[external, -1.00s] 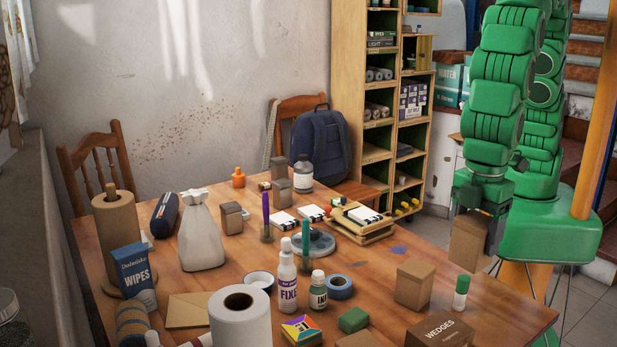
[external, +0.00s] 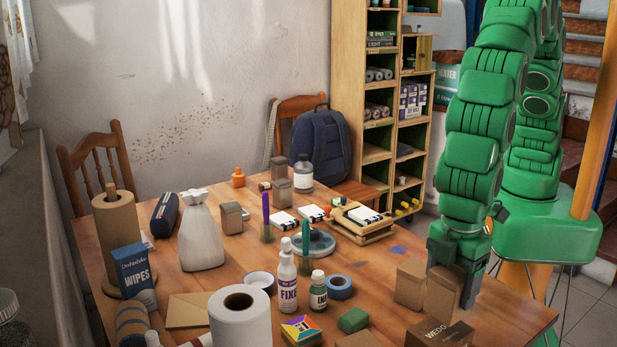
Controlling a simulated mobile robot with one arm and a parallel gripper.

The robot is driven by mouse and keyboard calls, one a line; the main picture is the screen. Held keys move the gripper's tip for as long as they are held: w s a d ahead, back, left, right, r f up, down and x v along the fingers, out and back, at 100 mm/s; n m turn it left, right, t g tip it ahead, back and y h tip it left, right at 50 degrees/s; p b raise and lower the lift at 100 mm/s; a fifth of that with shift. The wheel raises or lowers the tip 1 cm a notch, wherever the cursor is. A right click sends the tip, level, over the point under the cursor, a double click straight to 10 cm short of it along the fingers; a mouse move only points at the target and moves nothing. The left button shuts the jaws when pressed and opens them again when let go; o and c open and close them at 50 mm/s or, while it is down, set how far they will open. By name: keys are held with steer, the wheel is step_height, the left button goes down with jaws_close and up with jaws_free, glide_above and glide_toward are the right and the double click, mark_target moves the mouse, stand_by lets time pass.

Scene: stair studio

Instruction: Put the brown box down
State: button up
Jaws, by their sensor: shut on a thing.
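My gripper (external: 457,285) is shut on a brown box (external: 442,297), low over the right end of the wooden table (external: 514,318). The held box looks upright. Whether its underside touches the table cannot be told, as the wedges box hides its lower edge. A second, similar brown box (external: 411,284) stands on the table just left of it, with little or no visible gap between them.
A dark brown wedges box (external: 438,334) lies in front of the held box. A green block (external: 353,319), a blue tape roll (external: 338,287) and bottles (external: 318,291) stand to the left. Bare tabletop shows at the right corner.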

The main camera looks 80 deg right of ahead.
mark_target(447, 301)
steer(key=shift+w+a+f, duration=0.1)
steer(key=shift+a+f, duration=0.05)
steer(key=shift+f, duration=1.55)
steer(key=shift+f, duration=0.1)
steer(key=o, duration=1.1)
step_height(447, 301, up, 12)
steer(key=shift+r, duration=0.1)
